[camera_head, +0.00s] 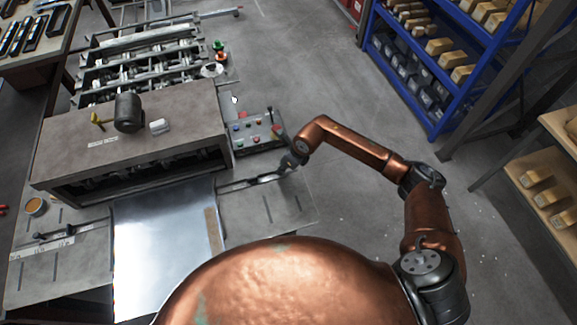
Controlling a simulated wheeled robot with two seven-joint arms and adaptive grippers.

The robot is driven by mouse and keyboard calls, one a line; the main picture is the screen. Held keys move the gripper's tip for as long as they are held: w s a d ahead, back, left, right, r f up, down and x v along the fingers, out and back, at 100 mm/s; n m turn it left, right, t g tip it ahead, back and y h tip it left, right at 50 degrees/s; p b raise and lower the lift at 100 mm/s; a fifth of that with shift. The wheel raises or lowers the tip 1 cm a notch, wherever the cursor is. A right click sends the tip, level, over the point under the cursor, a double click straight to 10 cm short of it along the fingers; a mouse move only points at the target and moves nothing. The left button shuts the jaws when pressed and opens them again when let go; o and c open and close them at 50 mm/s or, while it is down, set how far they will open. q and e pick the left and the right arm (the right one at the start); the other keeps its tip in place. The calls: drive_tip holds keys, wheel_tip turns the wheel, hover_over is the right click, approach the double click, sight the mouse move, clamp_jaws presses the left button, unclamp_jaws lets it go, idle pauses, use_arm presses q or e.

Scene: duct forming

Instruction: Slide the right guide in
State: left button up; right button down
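The right guide (250,181) is a dark metal bar lying across the right wing of the machine's infeed table, beside the right edge of a shiny metal sheet (160,238). My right gripper (288,163) is at the guide's outer right end, near the table's edge. It is small and dark here, and I cannot tell if its fingers are closed on the guide or only touching it. The left guide (60,234) lies on the left wing, left of the sheet. My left gripper is not in view.
The forming machine (130,140) stands behind the sheet, with a black motor (128,113) on top. A control box (256,132) with coloured buttons is just behind my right gripper. A blue shelf (440,70) stands at the back right. The floor between is clear.

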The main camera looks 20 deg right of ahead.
drive_tip(key=shift+s+a, duration=0.1)
drive_tip(key=shift+a, duration=0.25)
drive_tip(key=c, duration=1.8)
unclamp_jaws()
drive_tip(key=shift+c, duration=0.2)
drive_tip(key=shift+o, duration=0.4)
drive_tip(key=shift+d, duration=0.2)
drive_tip(key=v, duration=1.2)
drive_tip(key=shift+a, duration=0.15)
